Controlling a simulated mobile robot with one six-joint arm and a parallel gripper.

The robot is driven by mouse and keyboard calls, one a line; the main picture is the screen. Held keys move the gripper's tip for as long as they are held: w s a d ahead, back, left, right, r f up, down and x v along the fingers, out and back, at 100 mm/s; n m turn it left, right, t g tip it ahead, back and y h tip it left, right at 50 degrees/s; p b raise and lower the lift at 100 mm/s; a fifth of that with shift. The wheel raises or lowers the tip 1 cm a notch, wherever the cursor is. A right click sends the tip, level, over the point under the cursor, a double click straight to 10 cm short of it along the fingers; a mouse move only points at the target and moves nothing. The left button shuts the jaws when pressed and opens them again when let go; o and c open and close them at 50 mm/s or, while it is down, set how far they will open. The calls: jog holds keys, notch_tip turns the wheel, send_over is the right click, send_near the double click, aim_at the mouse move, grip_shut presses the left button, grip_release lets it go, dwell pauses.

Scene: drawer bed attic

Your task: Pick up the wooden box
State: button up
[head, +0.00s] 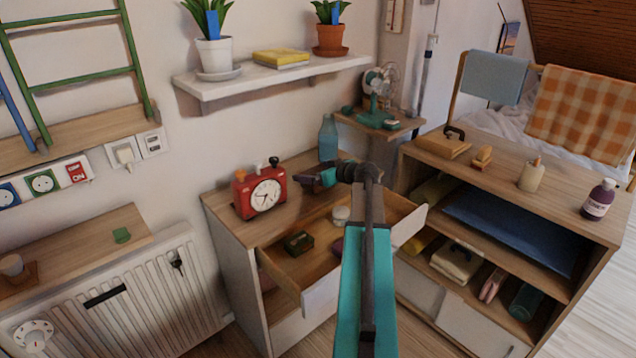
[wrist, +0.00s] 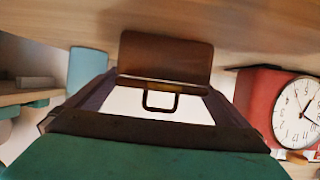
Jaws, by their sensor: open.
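In the wrist view, which is upside down, a brown wooden box (wrist: 165,55) with a dark loop handle (wrist: 160,108) sits on the dresser top. My gripper (wrist: 162,85) is open, with one finger on each side of the handle in the picture. I cannot tell how far the fingertips are from the box. In the head view my gripper (head: 312,180) is over the back of the dresser, right of the red clock (head: 262,190). There the arm and gripper hide most or all of this box. Another wooden box (head: 442,143) with a dark handle stands on the right cabinet.
The clock (wrist: 272,105) and a blue bottle (head: 328,138) flank the gripper. The dresser's top drawer (head: 320,295) stands open with small items inside, under my arm. A shelf (head: 270,78) with plants juts from the wall above. A fan (head: 380,85) is behind.

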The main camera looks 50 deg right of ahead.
jog(key=shift+c, duration=0.4)
jog(key=c, duration=1.2)
jog(key=shift+r, duration=0.2)
jog(key=shift+r, duration=1.65)
jog(key=s, duration=0.5)
jog(key=s+r+b, duration=0.1)
jog(key=s, duration=1)
jog(key=shift+r, duration=0.2)
